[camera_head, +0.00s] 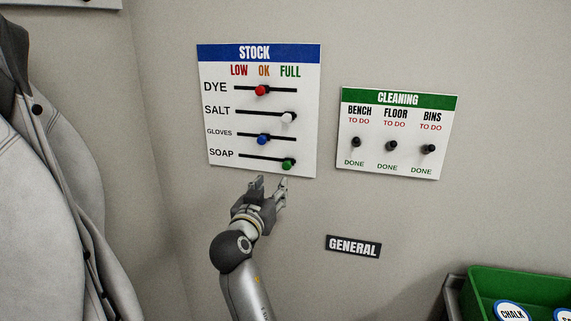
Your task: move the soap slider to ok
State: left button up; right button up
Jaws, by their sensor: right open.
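The STOCK board (224,126) hangs on the wall, with LOW, OK and FULL across its top. The soap slider is a green knob (287,164) at the right end of the bottom slot (258,157), under FULL. My right gripper (272,182) is open and empty, just below the board's lower edge. Its fingertips point up, with the right one close below the green knob. Whether that fingertip touches the knob I cannot tell. My left gripper is not in view.
Red (261,90), white (288,117) and blue (262,139) knobs sit in the slots above. A CLEANING board (374,164) with black knobs hangs to the right. A GENERAL sign (353,246) is below. A green bin (478,290) stands lower right; a white coat (45,190) hangs left.

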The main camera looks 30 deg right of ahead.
aim_at(286, 166)
jog(key=shift+h, duration=0.3)
jog(key=p+x, duration=0.1)
jog(key=x, duration=0.2)
jog(key=p+x, duration=0.1)
jog(key=x, duration=0.2)
jog(key=r+p+x, duration=0.1)
jog(key=x, duration=0.2)
jog(key=shift+d, duration=0.5)
jog(key=shift+w+d+m+p, duration=0.3)
jog(key=shift+w+d, duration=0.05)
jog(key=shift+d, duration=0.1)
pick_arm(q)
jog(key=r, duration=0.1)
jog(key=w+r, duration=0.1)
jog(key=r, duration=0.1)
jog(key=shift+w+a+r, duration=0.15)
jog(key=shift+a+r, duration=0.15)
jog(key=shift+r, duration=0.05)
pick_arm(e)
jog(key=shift+c, duration=0.2)
grip_shut()
